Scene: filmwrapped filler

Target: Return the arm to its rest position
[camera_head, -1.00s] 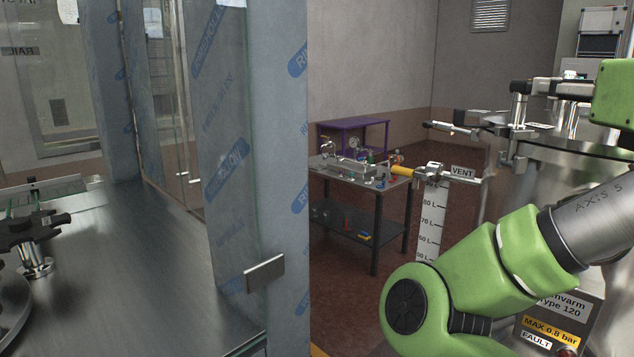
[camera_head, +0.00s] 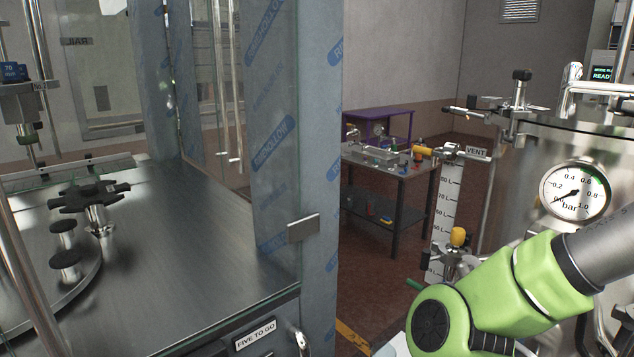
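My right arm shows as green and grey links at the lower right, bent at an elbow in front of the steel tank (camera_head: 520,150). Its gripper is outside the picture, so I cannot see whether it holds anything. My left arm and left gripper do not show either.
A glass panel and film-wrapped post (camera_head: 318,120) stand left of my arm. Behind the glass is a steel deck (camera_head: 190,230) with a black star-shaped part (camera_head: 90,197). The tank carries a pressure gauge (camera_head: 575,192). A grey table (camera_head: 385,190) with fittings stands behind.

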